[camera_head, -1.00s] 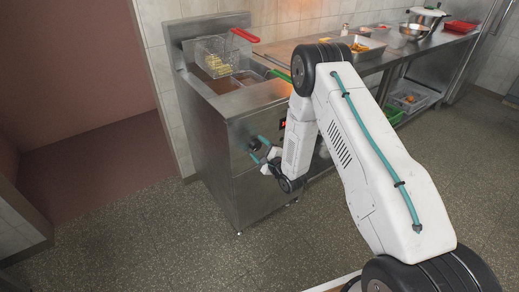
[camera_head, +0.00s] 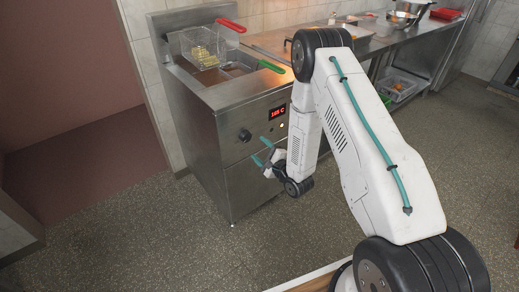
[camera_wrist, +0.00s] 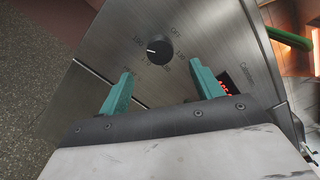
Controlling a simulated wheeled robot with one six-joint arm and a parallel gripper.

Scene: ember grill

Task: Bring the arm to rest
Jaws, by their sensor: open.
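My gripper (camera_head: 262,153) is open and empty in front of the steel fryer's front panel, a little right of and below the black control knob (camera_head: 244,135). In the wrist view its two teal fingers (camera_wrist: 160,92) stand wide apart, with the knob (camera_wrist: 159,49) showing beyond and between them. The fingers look apart from the knob. My white arm comes in from the lower right of the head view and bends down at its black elbow. The fryer (camera_head: 205,150) shows a lit red display (camera_head: 278,113) to the right of the knob.
A fry basket with a red handle (camera_head: 231,25) hangs at the fryer's back with fries in it. A green handle (camera_head: 271,66) sticks out over the fryer's front edge. A steel counter with bowls and trays runs to the right. The floor (camera_head: 130,230) at left is clear.

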